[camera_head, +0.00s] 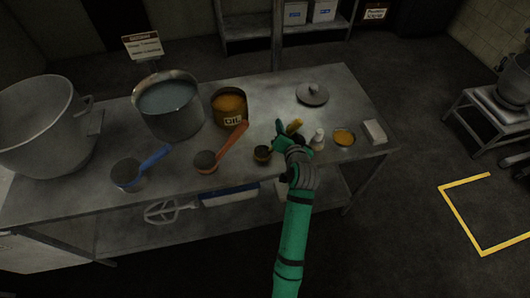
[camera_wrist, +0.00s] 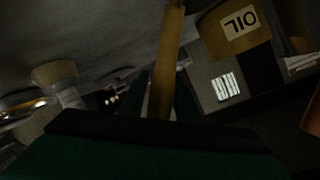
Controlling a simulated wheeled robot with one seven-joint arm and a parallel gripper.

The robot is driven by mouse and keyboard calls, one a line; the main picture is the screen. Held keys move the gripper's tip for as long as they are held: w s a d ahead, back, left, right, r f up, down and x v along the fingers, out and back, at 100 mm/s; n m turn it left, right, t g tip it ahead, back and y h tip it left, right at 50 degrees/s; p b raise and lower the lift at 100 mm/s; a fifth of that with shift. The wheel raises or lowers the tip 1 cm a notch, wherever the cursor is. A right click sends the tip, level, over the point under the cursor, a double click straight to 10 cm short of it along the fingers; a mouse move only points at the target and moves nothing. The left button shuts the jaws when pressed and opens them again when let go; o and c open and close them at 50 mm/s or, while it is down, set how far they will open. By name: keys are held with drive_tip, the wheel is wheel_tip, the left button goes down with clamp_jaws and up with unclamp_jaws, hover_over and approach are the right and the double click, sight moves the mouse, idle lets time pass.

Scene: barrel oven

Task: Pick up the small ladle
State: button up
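The small ladle has a dark round bowl (camera_head: 262,154) and a yellow-brown handle (camera_head: 294,127). It is on the metal table, near the front edge. My gripper (camera_head: 283,138) is at the handle, just right of the bowl. In the wrist view the handle (camera_wrist: 168,60) runs upright through the middle, between my dark green fingertips (camera_wrist: 162,100). The fingers lie close along both sides of the handle. I cannot tell whether they press on it. The ladle's bowl is not clear in the wrist view.
A white-topped shaker (camera_head: 318,139) stands close right of my gripper, with a small yellow bowl (camera_head: 344,137) beyond. An orange-handled ladle (camera_head: 206,161) lies to the left. The oil tin (camera_head: 230,106) and a grey lid (camera_head: 312,94) stand behind. The table's (camera_head: 345,90) back right is mostly clear.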

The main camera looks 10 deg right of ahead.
clamp_jaws()
